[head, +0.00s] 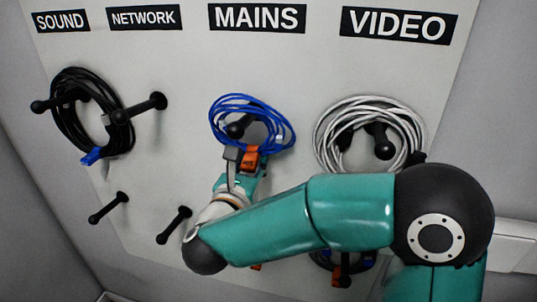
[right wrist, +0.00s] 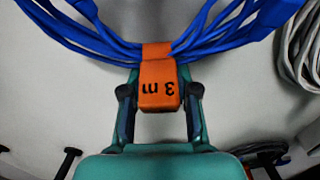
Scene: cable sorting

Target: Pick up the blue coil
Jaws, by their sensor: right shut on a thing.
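The blue coil (head: 277,122) is at the peg (head: 237,130) under the MAINS label, and the peg's dark end shows inside its loop. Whether the coil's weight rests on the peg I cannot tell. My right gripper (head: 244,160) is below the coil, shut on this tag with a finger on each side. In the right wrist view, the coil's strands (right wrist: 105,45) spread to both sides above the tag. My left gripper is in neither view.
A black coil (head: 63,128) with a blue plug hangs at the left. A white coil (head: 328,125) hangs under the VIDEO label (head: 398,25). Empty pegs (head: 108,208) stick out lower down. Another dark coil (head: 327,261) is partly hidden behind my right arm.

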